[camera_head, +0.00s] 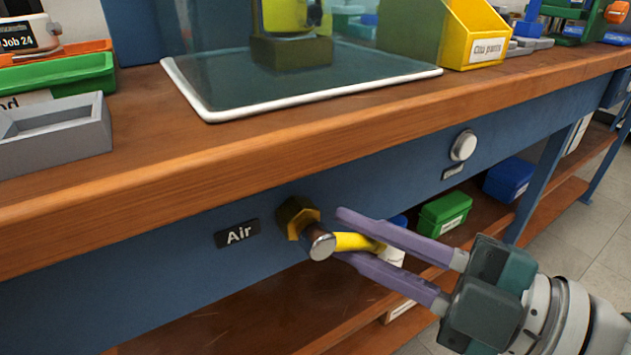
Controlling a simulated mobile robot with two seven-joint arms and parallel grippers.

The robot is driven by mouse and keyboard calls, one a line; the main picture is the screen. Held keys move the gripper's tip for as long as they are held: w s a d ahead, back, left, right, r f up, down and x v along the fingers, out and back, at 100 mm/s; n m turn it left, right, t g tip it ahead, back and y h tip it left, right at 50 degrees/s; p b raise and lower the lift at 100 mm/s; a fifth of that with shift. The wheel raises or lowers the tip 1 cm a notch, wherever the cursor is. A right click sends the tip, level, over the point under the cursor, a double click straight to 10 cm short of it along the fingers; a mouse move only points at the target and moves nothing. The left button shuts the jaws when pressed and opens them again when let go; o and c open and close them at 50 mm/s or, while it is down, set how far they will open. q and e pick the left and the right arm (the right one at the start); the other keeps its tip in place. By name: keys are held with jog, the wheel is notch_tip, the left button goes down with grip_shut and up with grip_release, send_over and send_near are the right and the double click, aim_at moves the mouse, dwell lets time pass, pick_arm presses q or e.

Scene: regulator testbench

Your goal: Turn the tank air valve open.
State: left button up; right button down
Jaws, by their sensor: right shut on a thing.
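The air valve (301,222) sticks out of the blue front panel under the wooden benchtop, beside a black label that reads "Air" (237,234). It has a brass hex body and a round metal stem end (321,246). Its yellow lever (353,242) points to the right, roughly along the panel. My right gripper (340,235) comes in from the lower right, with its purple fingers shut on the yellow lever, one above and one below. The lever's far end is partly hidden by the fingers. My left gripper is not in view.
A round white knob (463,145) sits on the panel to the right. A clear-walled enclosure with a white-rimmed base (300,95) stands on the benchtop. Green (444,213) and blue (508,179) bins sit on the lower shelf behind my gripper. A grey tray (55,140) lies at left.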

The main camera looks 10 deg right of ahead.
jog(key=a+f+m+t+b, duration=0.1)
jog(key=m, duration=0.3)
jog(key=s+a+m+t+b, duration=0.1)
jog(key=m+t+b, duration=0.1)
jog(key=m, duration=0.2)
jog(key=a+f+m+t+b, duration=0.1)
jog(key=m+t, duration=0.1)
jog(key=m, duration=0.2)
jog(key=shift+s+a+f+h, duration=0.15)
jog(key=shift+a+f+h, duration=0.05)
jog(key=shift+f+h, duration=0.1)
jog(key=shift+s+a+m+t+h+b, duration=0.1)
jog(key=shift+a+m+t+h+b, duration=0.15)
jog(key=shift+m, duration=0.4)
jog(key=shift+a+m+t+h+b, duration=0.1)
jog(key=shift+m+t+h+b, duration=0.2)
jog(key=shift+m, duration=0.35)
jog(key=c, duration=0.8)
grip_release()
